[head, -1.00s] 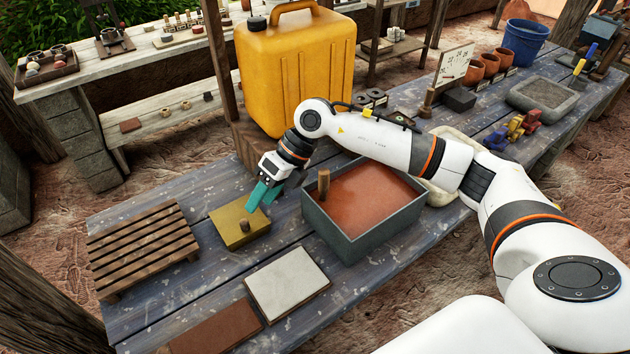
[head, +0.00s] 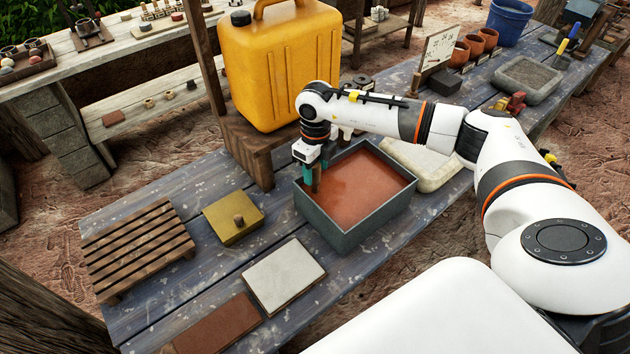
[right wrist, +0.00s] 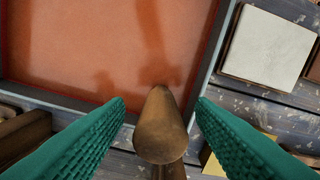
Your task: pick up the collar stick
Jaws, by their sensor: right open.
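The collar stick, a short brown wooden rod (head: 317,180), stands upright at the left corner of a grey basin (head: 345,242) of orange-red liquid. My right gripper (head: 312,178) points down at that corner, its teal fingers partly covering the stick. In the right wrist view the rounded end of the stick (right wrist: 160,128) lies between the two open fingers (right wrist: 160,112), with a visible gap on both sides. The lower part of the stick is hidden. My left gripper is out of view.
A yellow block with a knob (head: 225,212), a slatted wooden rack (head: 135,250), a pale tile (head: 284,277) and a brown tile (head: 215,328) lie left of and in front of the basin. A large yellow jerrycan (head: 275,70) stands behind it.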

